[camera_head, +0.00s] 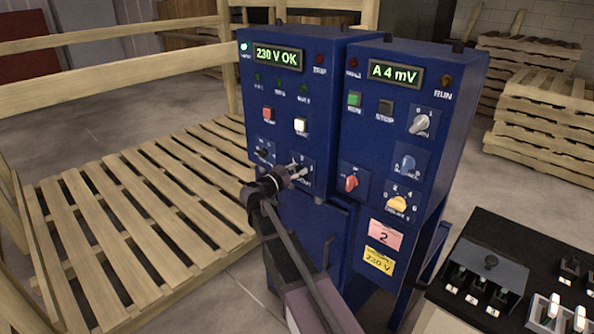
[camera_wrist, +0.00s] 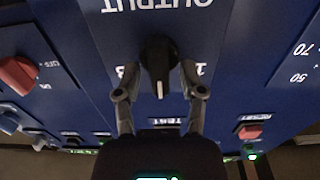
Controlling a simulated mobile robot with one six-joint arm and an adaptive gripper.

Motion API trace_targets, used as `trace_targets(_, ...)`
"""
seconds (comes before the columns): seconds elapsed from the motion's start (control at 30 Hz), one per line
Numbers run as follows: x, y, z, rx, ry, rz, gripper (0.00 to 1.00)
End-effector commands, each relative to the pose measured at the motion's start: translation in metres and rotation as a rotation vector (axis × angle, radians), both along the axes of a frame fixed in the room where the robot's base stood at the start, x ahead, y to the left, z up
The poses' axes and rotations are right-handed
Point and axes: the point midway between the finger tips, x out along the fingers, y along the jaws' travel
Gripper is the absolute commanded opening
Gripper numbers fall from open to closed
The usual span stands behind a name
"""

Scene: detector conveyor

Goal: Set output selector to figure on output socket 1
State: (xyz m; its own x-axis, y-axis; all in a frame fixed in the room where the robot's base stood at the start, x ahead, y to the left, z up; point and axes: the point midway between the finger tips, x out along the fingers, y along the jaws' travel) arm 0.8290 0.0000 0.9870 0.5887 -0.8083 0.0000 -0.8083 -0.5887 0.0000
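The output selector is a black knob (camera_wrist: 158,56) on the blue panel. The word OUTPUT shows upside down above it in the wrist view. Its white pointer mark points down in that view, between a 1 on its right and a partly hidden figure on its left. My gripper (camera_wrist: 161,72) has one finger on each side of the knob, with what look like narrow gaps; contact cannot be told for sure. In the head view my gripper (camera_head: 290,178) is at the selector plate (camera_head: 306,162) on the left cabinet and hides most of the knob.
The left cabinet display (camera_head: 277,57) reads 230 V OK; the right one (camera_head: 396,74) reads A 4 mV. A red knob (camera_head: 351,182) and a yellow knob (camera_head: 397,203) are to the right. A pallet (camera_head: 130,215) lies left, and a switch box (camera_head: 485,275) stands front right.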

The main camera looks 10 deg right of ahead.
Motion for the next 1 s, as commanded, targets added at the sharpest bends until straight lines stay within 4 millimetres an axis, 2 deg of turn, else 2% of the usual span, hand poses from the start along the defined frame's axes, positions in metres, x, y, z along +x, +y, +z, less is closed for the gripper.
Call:
trace_targets(0.03,-0.0002,0.0001,0.0000,0.000,0.000,0.000,0.29)
trace_targets(0.13,-0.0001,0.0002,0.0000,0.000,0.000,0.000,0.00)
trace_targets(0.57,0.0004,0.0007,-0.0002,-0.027,0.039,0.000,0.00)
trace_targets(1.0,0.0030,0.0027,-0.0012,-0.193,0.267,0.000,0.00)
